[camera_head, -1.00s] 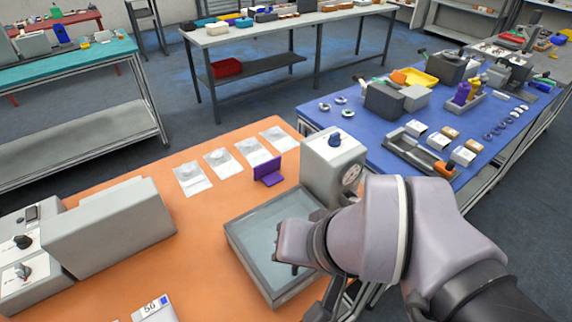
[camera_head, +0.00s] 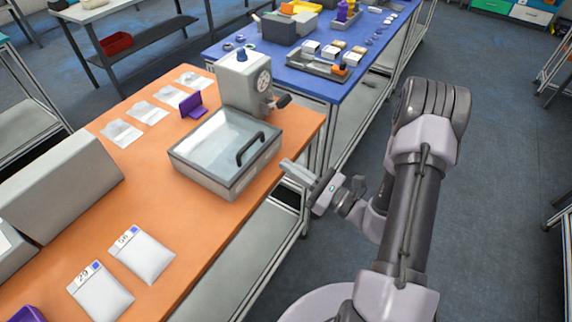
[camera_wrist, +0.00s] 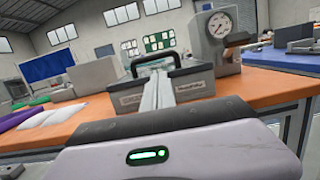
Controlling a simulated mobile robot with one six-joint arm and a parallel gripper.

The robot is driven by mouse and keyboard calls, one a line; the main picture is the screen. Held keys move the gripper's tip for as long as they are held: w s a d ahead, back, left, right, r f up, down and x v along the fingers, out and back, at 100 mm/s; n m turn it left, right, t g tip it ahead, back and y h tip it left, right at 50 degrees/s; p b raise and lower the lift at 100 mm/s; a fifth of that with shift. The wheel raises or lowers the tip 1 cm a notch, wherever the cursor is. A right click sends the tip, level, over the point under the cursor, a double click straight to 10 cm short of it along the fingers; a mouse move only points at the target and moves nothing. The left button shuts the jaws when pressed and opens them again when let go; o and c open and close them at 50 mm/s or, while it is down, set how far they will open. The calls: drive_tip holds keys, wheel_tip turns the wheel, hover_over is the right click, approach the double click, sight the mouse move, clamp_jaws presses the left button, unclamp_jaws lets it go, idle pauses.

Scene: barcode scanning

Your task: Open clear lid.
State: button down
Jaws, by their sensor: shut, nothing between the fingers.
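A grey box with a clear lid (camera_head: 213,139) stands on the orange table, near its right edge. The lid looks closed, and a dark bar handle (camera_head: 253,149) stands on its front side. In the wrist view the box (camera_wrist: 198,83) is straight ahead, with the dark handle (camera_wrist: 154,58) above the fingers. My gripper (camera_head: 287,168) is shut and empty. It is just right of the box, past the table edge, pointing at the handle side and apart from it. In the wrist view my gripper (camera_wrist: 154,82) hides the middle of the box front.
A grey machine with a gauge (camera_head: 246,82) stands behind the box. A purple holder (camera_head: 192,105) and several white packets are to its left. Two labelled bags (camera_head: 142,254) lie at the table's front. The orange table (camera_head: 195,225) is clear before the box. Floor is open at right.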

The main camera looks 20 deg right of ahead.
drive_tip(key=x, duration=0.8)
drive_tip(key=shift+a+b, duration=0.1)
drive_tip(key=shift+b, duration=0.25)
drive_tip(key=shift+r, duration=0.1)
